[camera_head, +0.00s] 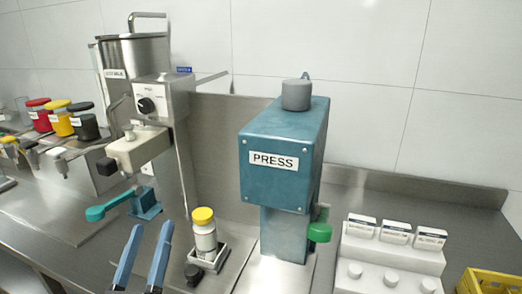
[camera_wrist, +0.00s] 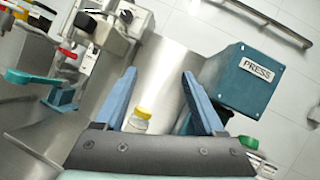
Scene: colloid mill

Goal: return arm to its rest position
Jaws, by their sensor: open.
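My gripper (camera_head: 145,258) has two blue fingers and shows at the bottom of the head view, left of a small white bottle with a yellow cap (camera_head: 204,232). In the wrist view my gripper (camera_wrist: 158,88) is open, with a clear gap between its fingers and nothing held. The bottle (camera_wrist: 139,121) appears beyond the gripper, low between the fingers in that view. It stands upright on a small metal stand (camera_head: 218,260) in the head view.
A teal press (camera_head: 285,150) with a green handle (camera_head: 320,231) stands right of the bottle. The colloid mill (camera_head: 135,70) and its teal lever (camera_head: 112,205) are at left. Colored jars (camera_head: 60,120) sit far left. A white rack (camera_head: 390,258) and yellow crate (camera_head: 485,282) are at right.

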